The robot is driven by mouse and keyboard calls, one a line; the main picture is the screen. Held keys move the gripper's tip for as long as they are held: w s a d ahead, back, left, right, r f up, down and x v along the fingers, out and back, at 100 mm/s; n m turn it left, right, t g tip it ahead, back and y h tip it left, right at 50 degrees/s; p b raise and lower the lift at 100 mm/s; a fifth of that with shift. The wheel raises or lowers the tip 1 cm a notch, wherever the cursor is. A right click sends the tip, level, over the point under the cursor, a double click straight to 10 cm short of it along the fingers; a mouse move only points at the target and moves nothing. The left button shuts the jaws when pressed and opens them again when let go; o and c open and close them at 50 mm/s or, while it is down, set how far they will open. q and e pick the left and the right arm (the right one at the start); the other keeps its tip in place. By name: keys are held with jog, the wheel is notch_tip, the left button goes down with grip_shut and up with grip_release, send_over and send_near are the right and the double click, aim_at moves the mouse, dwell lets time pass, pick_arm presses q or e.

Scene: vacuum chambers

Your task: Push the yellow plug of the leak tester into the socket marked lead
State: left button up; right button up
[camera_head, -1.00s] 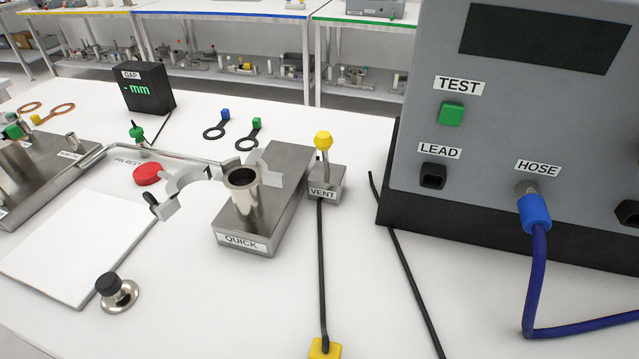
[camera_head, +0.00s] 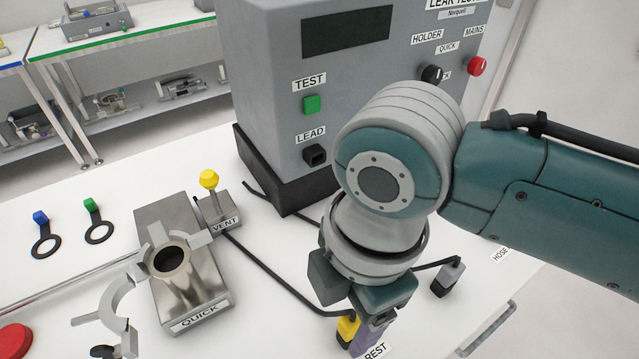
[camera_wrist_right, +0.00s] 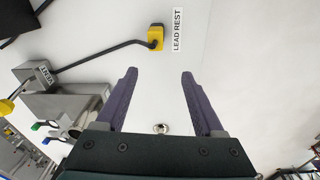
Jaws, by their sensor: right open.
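The yellow plug (camera_head: 347,328) lies on the white table by the REST label, partly hidden by my right gripper in the head view. The right wrist view shows this plug (camera_wrist_right: 156,37) on its black cable, beside the LEAD REST label and beyond the fingertips. My right gripper (camera_wrist_right: 159,72) is open and empty, with its purple fingers apart. The grey leak tester (camera_head: 268,85) stands behind, and its black LEAD socket (camera_head: 315,155) shows empty on the front below the green TEST button. My left gripper is out of view.
The steel QUICK block (camera_head: 190,290) with its open clamp and the VENT block (camera_head: 222,212) with a yellow-topped lever stand left of the gripper. A grey-and-black block (camera_head: 447,280) stands at the right. My right arm hides the tester's lower right.

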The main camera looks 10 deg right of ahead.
aim_at(352, 320)
jog(key=shift+w+d+r+n+h, duration=0.25)
jog(key=shift+w+d+n+h, duration=0.15)
jog(key=shift+w+d+n, duration=0.45)
jog(key=shift+d, duration=0.2)
jog(key=shift+f, duration=0.2)
notch_tip(352, 320, down, 7)
jog(key=b, duration=0.7)
jog(key=shift+f, duration=0.2)
jog(key=shift+f+b, duration=0.55)
jog(key=shift+f, duration=0.1)
jog(key=shift+p, duration=0.45)
jog(key=shift+c, duration=0.3)
